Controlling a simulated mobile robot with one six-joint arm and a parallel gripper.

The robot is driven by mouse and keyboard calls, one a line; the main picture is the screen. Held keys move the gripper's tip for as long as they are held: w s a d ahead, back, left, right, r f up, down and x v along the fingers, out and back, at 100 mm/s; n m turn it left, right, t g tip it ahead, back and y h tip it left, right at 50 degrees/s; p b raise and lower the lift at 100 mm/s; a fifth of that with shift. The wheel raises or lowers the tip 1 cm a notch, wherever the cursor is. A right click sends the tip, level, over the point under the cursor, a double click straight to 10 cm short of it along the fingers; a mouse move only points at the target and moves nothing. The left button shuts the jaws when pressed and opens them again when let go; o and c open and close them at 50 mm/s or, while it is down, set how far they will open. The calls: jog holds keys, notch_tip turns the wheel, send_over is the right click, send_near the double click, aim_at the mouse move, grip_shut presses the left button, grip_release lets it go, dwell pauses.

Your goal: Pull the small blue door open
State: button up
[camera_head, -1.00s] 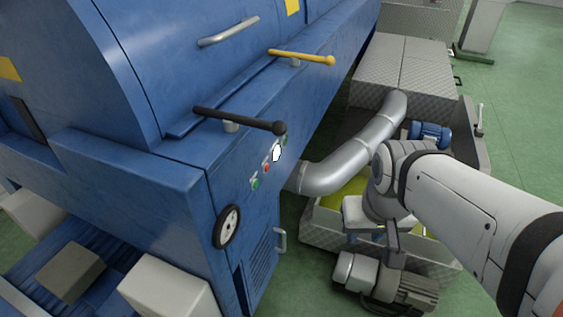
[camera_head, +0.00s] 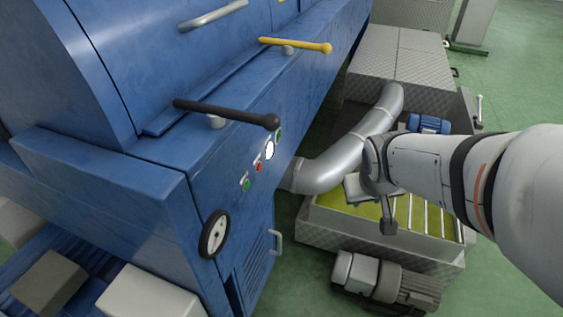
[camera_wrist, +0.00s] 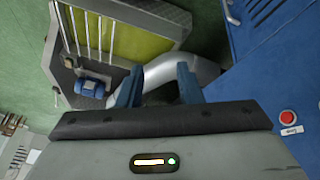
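The small blue door (camera_head: 256,268) has slotted louvers and sits low on the end face of the blue machine. It looks shut, flush with the panel. Its silver bar handle (camera_head: 276,242) is on its right edge. In the wrist view the louvered door (camera_wrist: 264,12) and its handle (camera_wrist: 231,13) show at the top right. My gripper (camera_wrist: 159,86) is open and empty, its two blue fingers apart. It is clear of the handle, over to its right in the head view, where my wrist hides the fingers.
A silver pipe (camera_head: 335,169) curves from the machine near my wrist. A metal trough (camera_head: 433,219) with yellow-green contents and a motor unit (camera_head: 385,281) stand to the right. Above the door are buttons (camera_head: 257,168), a handwheel (camera_head: 214,234) and a black lever (camera_head: 227,114). Green floor is free beside the door.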

jog(key=w+a+f+n+t+y+b, duration=0.1)
jog(key=w+f+n+t+y+b, duration=0.3)
jog(key=w+f, duration=0.6)
jog(key=w+a+f+n+t+h+b, duration=0.1)
jog(key=w+f+n+b, duration=0.1)
jog(key=w+f+b, duration=0.75)
jog(key=n+y+b, duration=0.5)
jog(key=y+b, duration=0.4)
jog(key=y, duration=0.5)
send_near(279, 239)
jog(key=x, duration=0.3)
jog(key=shift+g, duration=0.3)
jog(key=x, duration=0.4)
jog(key=b+x, duration=0.1)
jog(key=x, duration=0.2)
jog(key=shift+w+d+f, duration=0.15)
jog(key=shift+w+f, duration=0.1)
jog(key=shift+w, duration=0.15)
jog(key=shift+c, duration=0.2)
grip_shut()
